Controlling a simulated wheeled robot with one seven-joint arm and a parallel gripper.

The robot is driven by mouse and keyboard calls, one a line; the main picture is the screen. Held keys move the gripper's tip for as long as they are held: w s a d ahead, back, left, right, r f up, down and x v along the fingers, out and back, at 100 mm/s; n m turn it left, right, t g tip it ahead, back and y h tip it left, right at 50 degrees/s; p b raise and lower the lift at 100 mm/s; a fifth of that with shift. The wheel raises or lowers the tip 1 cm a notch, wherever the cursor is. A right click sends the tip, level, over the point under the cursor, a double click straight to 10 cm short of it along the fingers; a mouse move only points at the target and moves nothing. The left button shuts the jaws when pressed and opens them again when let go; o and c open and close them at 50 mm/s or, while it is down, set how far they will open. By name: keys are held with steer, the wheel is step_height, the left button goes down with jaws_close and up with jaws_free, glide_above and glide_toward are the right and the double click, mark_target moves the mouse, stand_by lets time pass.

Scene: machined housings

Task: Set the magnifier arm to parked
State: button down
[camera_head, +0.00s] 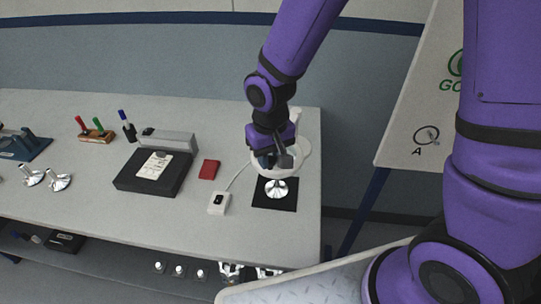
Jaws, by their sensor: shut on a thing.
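The white magnifier arm (303,146) stands at the right end of the bench. Its pale rounded head (268,183) hangs over a black mat (290,203), with a shiny metal housing (276,189) below it on the mat. My gripper (277,161) reaches down from above and is shut on the magnifier arm. My wrist and fingers hide much of the magnifier's joint and the exact grip.
Markers (95,133) and more metal housings (59,181) stand further left. A white board (405,120) leans at right.

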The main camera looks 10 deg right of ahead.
steer(key=w+a+m, duration=0.8)
steer(key=w+a, duration=0.3)
steer(key=w, duration=0.4)
steer(key=w+d+m, duration=0.1)
steer(key=w+m, duration=0.7)
steer(key=w, duration=0.8)
steer(key=shift+w, duration=0.3)
steer(key=shift+w+d+r, duration=0.1)
steer(key=shift+d, duration=0.05)
steer(key=c, duration=0.8)
jaws_free()
steer(key=shift+w, duration=0.1)
steer(key=shift+c, duration=0.2)
